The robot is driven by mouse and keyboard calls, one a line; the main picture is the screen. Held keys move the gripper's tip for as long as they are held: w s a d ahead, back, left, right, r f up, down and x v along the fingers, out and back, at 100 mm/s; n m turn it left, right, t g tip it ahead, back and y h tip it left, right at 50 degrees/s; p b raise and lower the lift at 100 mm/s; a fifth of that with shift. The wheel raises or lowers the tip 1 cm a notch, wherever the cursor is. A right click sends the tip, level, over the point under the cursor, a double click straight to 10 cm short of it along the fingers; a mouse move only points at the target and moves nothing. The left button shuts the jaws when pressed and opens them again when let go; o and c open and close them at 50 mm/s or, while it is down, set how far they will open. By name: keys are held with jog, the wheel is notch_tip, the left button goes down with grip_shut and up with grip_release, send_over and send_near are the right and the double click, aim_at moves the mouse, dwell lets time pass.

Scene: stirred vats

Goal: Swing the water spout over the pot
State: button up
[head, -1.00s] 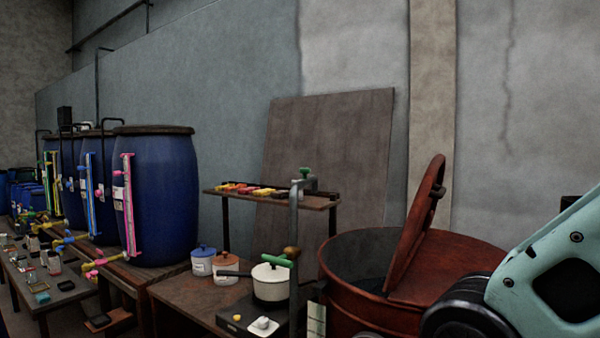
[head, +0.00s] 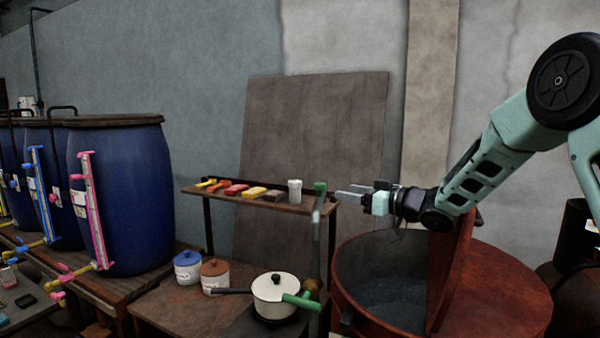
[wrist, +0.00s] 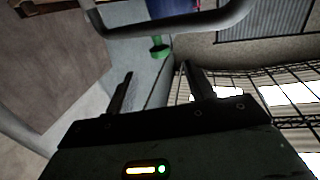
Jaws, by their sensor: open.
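The water spout's grey upright pipe (head: 316,235) stands at the right end of the table, with a green cap (head: 320,188) on top. In the wrist view a green piece (wrist: 159,50) shows beyond my fingers, near a curved grey bar (wrist: 185,27). The white pot (head: 268,296) has a dark knob on its lid and stands left of the pipe. A green bar (head: 302,302) reaches from the pot's edge toward the pipe; I cannot tell what it joins. My gripper (head: 350,190) is open and empty, just right of the green cap, seemingly apart from it.
A shelf (head: 250,203) holding coloured items and a white cup is left of the gripper. A rusty-red vat (head: 350,300) with a raised lid (head: 445,270) stands below my arm. Blue (head: 188,260) and brown (head: 215,270) jars and blue drums (head: 125,200) are left.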

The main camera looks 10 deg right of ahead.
aim_at(325, 185)
jog(key=p+x, duration=0.1)
jog(key=x, duration=0.2)
jog(key=p+x, duration=0.1)
jog(key=x, duration=0.3)
jog(key=p+x, duration=0.2)
jog(key=x, duration=0.2)
jog(key=shift+r, duration=0.35)
jog(key=shift+w+a+f, duration=0.1)
jog(key=shift+w+a, duration=0.2)
jog(key=shift+w, duration=0.05)
grip_shut()
